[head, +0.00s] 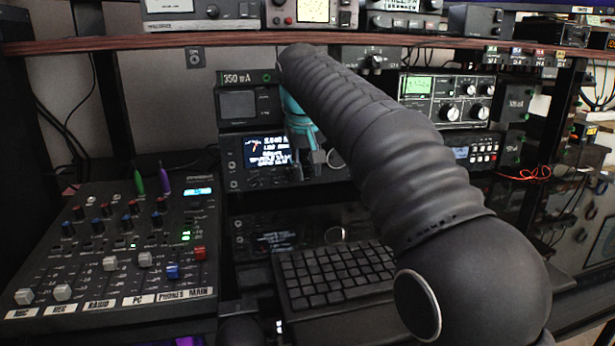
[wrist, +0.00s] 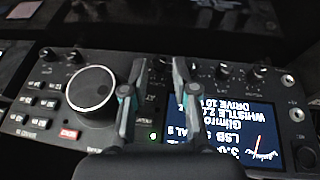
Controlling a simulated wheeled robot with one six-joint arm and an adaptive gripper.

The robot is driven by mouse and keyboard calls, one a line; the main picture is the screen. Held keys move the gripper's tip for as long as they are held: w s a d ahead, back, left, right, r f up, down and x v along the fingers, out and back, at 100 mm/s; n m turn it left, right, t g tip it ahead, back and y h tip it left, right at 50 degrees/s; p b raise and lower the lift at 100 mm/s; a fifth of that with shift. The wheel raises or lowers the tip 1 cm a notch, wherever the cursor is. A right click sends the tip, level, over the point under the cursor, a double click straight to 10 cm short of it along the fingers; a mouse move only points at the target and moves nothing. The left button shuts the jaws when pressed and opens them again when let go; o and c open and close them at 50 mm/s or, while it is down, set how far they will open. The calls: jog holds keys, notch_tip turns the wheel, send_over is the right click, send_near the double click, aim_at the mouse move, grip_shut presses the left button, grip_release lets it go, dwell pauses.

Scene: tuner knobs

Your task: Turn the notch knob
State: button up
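The black radio (wrist: 75,122) with a lit blue-and-white screen (wrist: 232,130) fills the wrist view, upside down. It carries a large round dial (wrist: 91,88) and a row of small black knobs along its upper edge in that view. I cannot read a notch label on any knob. My gripper (wrist: 159,66) is open, its two fingers apart over the knob row, left of the screen. A small dark knob shows between the fingertips; contact cannot be told. In the head view the radio's screen (head: 266,151) shows, and my teal-jointed gripper hides the panel to its right.
A mixer (head: 110,255) with faders and coloured knobs stands at left. A keyboard (head: 338,277) lies below the radio. A box marked 350 mA (head: 248,104) sits above it, under a wooden shelf edge (head: 150,42). A radio with a green meter (head: 445,97) is at right.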

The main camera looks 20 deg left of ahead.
jog(key=shift+x, duration=0.8)
jog(key=shift+c, duration=0.3)
grip_shut()
jog(key=shift+w+d+r+g+y+p, duration=0.1)
jog(key=shift+d+r+g+y+p, duration=0.15)
jog(key=shift+y+p, duration=0.2)
jog(key=shift+a+f, duration=0.1)
jog(key=shift+f, duration=0.05)
jog(key=shift+o, duration=0.3)
grip_release()
